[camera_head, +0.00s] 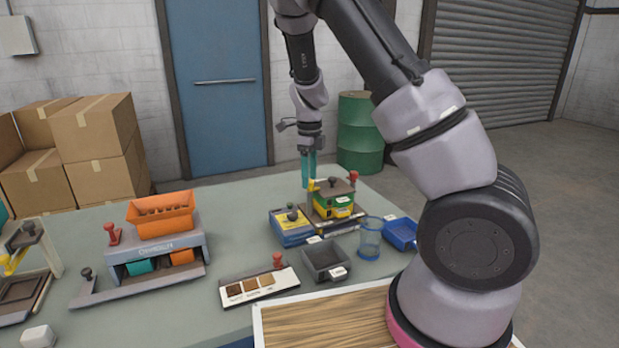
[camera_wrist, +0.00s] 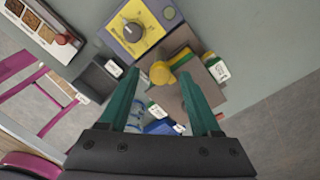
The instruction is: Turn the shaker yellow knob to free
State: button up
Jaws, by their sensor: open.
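The shaker, with its green and yellow body (camera_head: 335,205) on a brown platform, stands at the right of the table. Its yellow knob (camera_head: 312,184) sticks up at the left side; in the wrist view this yellow knob (camera_wrist: 162,75) has a round head and a bar reaching to the upper right. My gripper (camera_head: 306,185) points down just over the knob, its teal fingers apart. In the wrist view my gripper (camera_wrist: 160,72) has one finger either side of the knob, with no clear contact. Height above the knob and the knob's markings cannot be told.
A blue and yellow box with a black dial (camera_wrist: 133,32) stands close left of the shaker. A red knob (camera_head: 353,176) rises at its right. A grey bin (camera_head: 325,262), clear blue cup (camera_head: 370,238) and blue tray (camera_head: 402,234) stand in front. Table is clear behind left.

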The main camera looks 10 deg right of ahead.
jog(key=shift+f, duration=0.4)
grip_shut()
